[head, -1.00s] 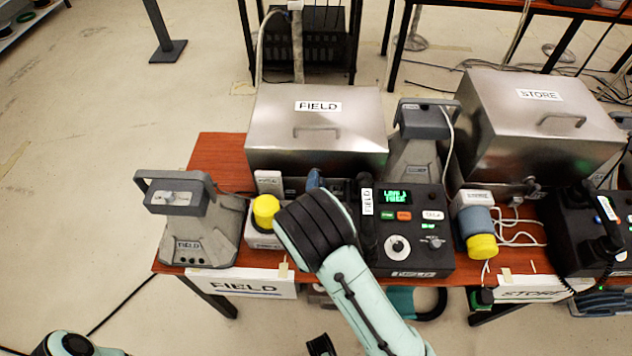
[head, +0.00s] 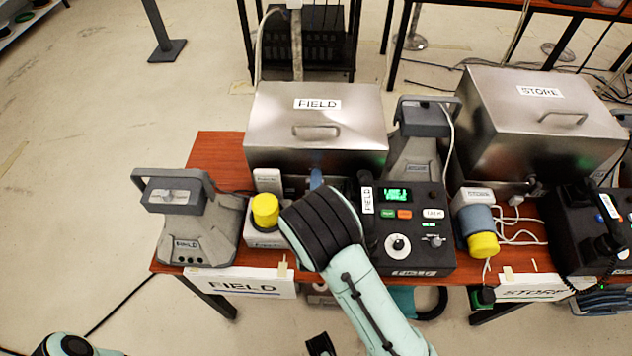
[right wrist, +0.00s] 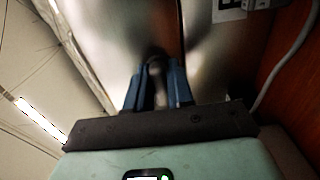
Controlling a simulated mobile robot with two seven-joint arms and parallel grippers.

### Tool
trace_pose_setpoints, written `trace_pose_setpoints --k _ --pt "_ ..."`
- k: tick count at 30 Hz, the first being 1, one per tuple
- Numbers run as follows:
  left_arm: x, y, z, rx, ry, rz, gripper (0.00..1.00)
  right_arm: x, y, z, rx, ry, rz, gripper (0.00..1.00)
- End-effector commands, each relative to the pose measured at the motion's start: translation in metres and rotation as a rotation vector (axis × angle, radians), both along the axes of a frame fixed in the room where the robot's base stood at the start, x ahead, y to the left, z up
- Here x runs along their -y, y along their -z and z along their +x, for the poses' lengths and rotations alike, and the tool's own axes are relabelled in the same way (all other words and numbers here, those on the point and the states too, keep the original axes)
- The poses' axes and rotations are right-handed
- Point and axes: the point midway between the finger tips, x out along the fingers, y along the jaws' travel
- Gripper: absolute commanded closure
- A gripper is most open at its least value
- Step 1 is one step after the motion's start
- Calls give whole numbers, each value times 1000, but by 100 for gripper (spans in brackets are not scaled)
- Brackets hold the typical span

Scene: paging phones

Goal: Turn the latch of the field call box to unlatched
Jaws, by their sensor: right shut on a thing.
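The field call box is a brushed metal box (head: 270,125) with a FIELD label and a lid handle, on the red-brown table. My right gripper (head: 316,180) is at its lower front, mostly hidden by my own wrist. In the right wrist view the blue fingers (right wrist: 157,88) are shut on a small latch (right wrist: 155,62) on the metal face. The latch is dark and blurred there, and its angle cannot be told. It is hidden in the head view.
A yellow-capped lamp (head: 265,210) stands close left of my wrist, and a black phone console (head: 420,235) close right. A grey FIELD speaker (head: 195,230) is at the left table end. The metal STORE box (head: 490,120) is at right.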

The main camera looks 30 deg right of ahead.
Motion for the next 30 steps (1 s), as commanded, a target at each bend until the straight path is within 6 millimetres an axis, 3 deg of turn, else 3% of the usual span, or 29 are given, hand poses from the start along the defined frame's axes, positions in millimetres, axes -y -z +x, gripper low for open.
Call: trace_pose_setpoints --k 14,15,16,25,30 --pt "0 0 0 1 0 0 57 -1 1 0 6 -2 15 100" --pt "0 0 0 1 0 0 57 -1 1 0 6 -2 15 68" --pt "0 0 0 1 0 0 57 -1 1 0 6 -2 15 59" --pt "0 0 0 1 0 0 57 0 -1 0 6 -1 12 57" --pt "0 -4 0 -2 1 -1 57 -1 -17 0 9 -1 13 57"
